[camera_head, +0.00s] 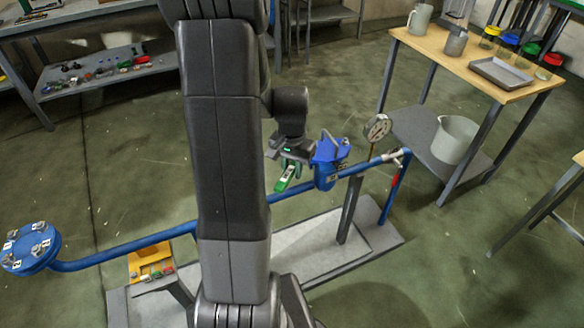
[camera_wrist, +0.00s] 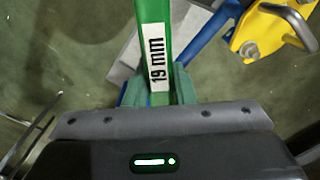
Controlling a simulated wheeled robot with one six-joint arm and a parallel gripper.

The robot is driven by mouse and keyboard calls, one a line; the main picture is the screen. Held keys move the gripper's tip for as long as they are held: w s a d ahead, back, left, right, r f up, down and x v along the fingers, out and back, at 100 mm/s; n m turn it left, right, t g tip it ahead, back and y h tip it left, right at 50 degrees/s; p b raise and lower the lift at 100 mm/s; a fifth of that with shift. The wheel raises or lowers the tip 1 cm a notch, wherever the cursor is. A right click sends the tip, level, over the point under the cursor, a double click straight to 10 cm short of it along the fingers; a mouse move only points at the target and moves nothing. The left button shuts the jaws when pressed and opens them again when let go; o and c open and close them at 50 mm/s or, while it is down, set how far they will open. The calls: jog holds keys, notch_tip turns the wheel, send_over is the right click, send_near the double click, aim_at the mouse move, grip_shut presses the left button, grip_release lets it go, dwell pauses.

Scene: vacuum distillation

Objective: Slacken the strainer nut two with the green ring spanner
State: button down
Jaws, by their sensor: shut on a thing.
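My gripper (camera_head: 291,158) is shut on the green ring spanner (camera_head: 285,180), above the blue pipe and left of the blue fitting in the middle. In the wrist view the green spanner (camera_wrist: 150,20) runs upward from between the fingers (camera_wrist: 158,92), with a white 19 mm label; its far end is out of frame. A round blue flange (camera_head: 30,248) at the far left carries several studs with nuts and small white number tags. The blue fitting (camera_head: 325,165) has bolts on top. I cannot tell which nut is strainer nut two.
A blue pipe (camera_head: 120,248) joins flange and fitting above a grey base plate (camera_head: 378,238). A gauge (camera_head: 377,127) and a red-handled valve (camera_head: 396,170) stand to the right. Yellow bolted part (camera_wrist: 268,28) shows in the wrist view.

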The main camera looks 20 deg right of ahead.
jog(key=shift+f+b, duration=1.15)
jog(key=shift+f, duration=0.4)
jog(key=shift+d, duration=0.1)
jog(key=shift+s+d+n, duration=0.95)
jog(key=shift+d+n, duration=0.15)
jog(key=shift+n, duration=0.1)
jog(key=d+n, duration=0.1)
jog(key=s+d+n, duration=0.1)
jog(key=shift+s+d+f, duration=0.1)
jog(key=shift+s+d, duration=0.05)
jog(key=shift+d, duration=0.15)
